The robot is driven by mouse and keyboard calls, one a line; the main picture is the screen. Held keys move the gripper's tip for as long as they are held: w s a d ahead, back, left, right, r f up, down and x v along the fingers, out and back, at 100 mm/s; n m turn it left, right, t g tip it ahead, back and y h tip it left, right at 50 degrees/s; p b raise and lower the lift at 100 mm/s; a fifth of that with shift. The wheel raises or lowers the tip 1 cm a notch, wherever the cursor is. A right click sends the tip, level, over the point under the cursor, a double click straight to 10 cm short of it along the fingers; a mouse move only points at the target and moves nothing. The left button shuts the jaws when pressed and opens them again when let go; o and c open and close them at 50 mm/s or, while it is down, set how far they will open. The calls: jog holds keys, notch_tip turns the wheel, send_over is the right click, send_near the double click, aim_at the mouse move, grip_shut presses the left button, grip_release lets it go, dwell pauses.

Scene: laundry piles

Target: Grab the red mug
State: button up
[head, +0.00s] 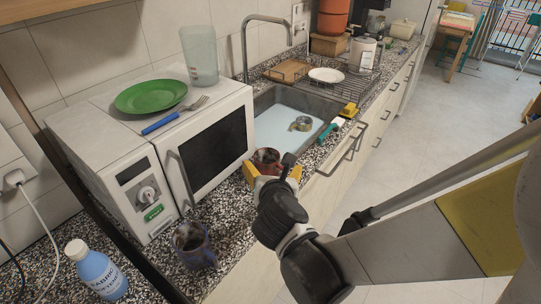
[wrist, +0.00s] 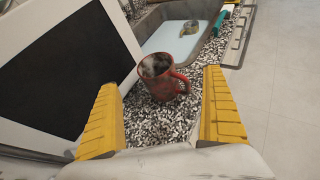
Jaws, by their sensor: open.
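The red mug (wrist: 162,84) stands upright on the speckled counter between the microwave and the sink, its handle toward the right in the wrist view. Its inside looks dark and marked. In the head view the mug (head: 267,157) is partly hidden behind my gripper (head: 272,176). In the wrist view my gripper (wrist: 163,122) is open, with one yellow finger on each side of the picture. The mug appears between and beyond the fingertips, and the fingers do not close on it.
The white microwave (head: 226,143) stands close on the left, bearing a green plate (head: 150,96), a fork and a clear pitcher (head: 199,56). The sink (head: 318,104) lies behind the mug. A dark blue mug (head: 194,246) and a blue bottle (head: 97,272) stand on the near counter.

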aim_at(266, 154)
jog(key=shift+n, duration=0.8)
jog(key=b+x, duration=0.1)
jog(key=x, duration=0.2)
jog(key=b+x, duration=0.1)
jog(key=x, duration=0.3)
jog(key=a+b+x, duration=0.1)
jog(key=b+x, duration=0.1)
jog(key=x, duration=0.1)
jog(key=shift+w+a+f, duration=0.1)
jog(key=shift+w+f, duration=0.15)
jog(key=shift+f, duration=0.05)
jog(key=shift+s+r, duration=0.1)
jog(key=shift+c, duration=0.4)
jog(key=c, duration=1.4)
jog(key=shift+c, duration=0.2)
